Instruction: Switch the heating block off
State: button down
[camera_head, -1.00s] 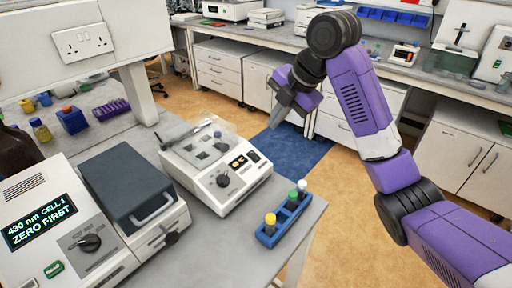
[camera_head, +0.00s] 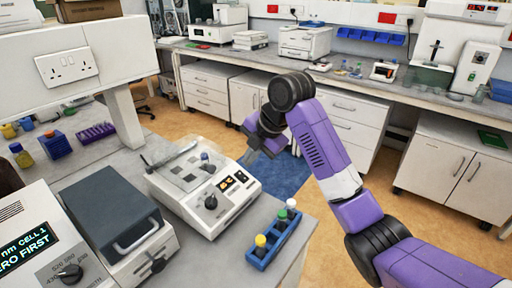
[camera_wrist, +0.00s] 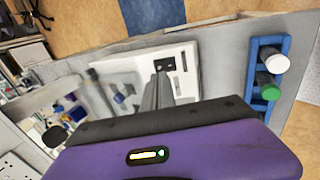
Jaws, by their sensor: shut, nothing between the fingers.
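The heating block (camera_head: 190,208) is a white bench unit with a clear lid, a dark knob (camera_head: 211,202), a small orange-lit display (camera_head: 226,184) and a dark switch-like part (camera_head: 240,176) on its front panel. It also shows in the wrist view (camera_wrist: 188,88), partly hidden by my gripper. My gripper (camera_head: 247,158) is shut and empty, just above the block's right end, near the dark switch-like part. In the wrist view its closed fingers (camera_wrist: 160,82) point at the black panel part (camera_wrist: 164,65). I cannot tell whether they touch it.
A blue rack (camera_head: 262,258) with yellow-, green- and white-capped tubes stands right of the block, near the bench edge. A grey-lidded instrument (camera_head: 110,212) with a lit screen stands at left. A socket panel (camera_head: 67,68) overhangs the bench. Floor lies beyond the bench.

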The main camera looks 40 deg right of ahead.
aim_at(240, 173)
jog(key=x, duration=0.5)
jog(key=shift+f+p, duration=0.2)
jog(key=shift+p, duration=0.15)
jog(key=shift+w, duration=0.1)
